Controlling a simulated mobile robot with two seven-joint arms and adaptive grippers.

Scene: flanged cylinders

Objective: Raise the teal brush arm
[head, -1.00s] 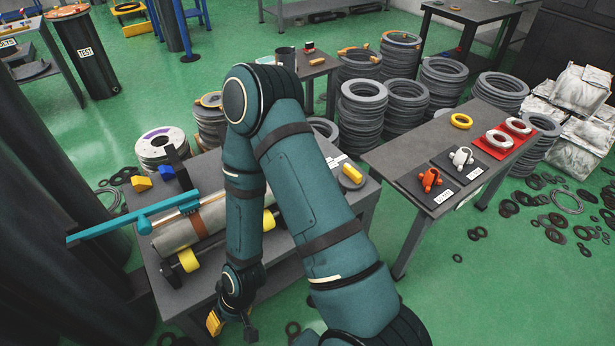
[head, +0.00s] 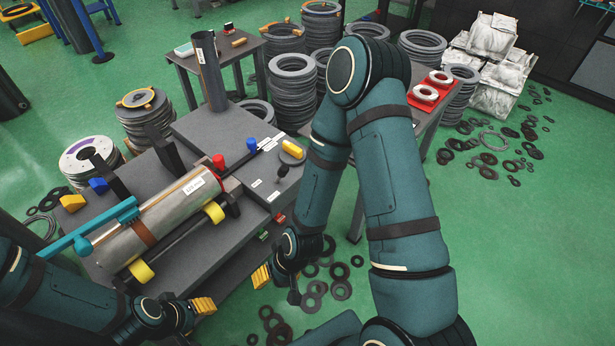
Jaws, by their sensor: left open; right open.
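The teal brush arm (head: 85,232) is a long bar at the left of the head view. It slants down over the near left end of a silver cylinder (head: 175,215), and its far end reaches a dark bracket. The cylinder has a brown band and a white label and rests on yellow rollers (head: 141,271) on a grey bench. My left gripper (head: 200,306), with yellow finger pads, is open and empty at the bench's near side, below the cylinder. My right gripper (head: 277,285) is open and empty by the bench's near right corner, apart from the brush arm.
A dark upright tube (head: 209,72) stands at the bench's back. A yellow block (head: 72,202), a blue block (head: 98,185) and a yellow piece (head: 292,149) lie around the bench. Ring stacks (head: 293,88) stand behind. Loose rings (head: 315,290) lie on the floor at right.

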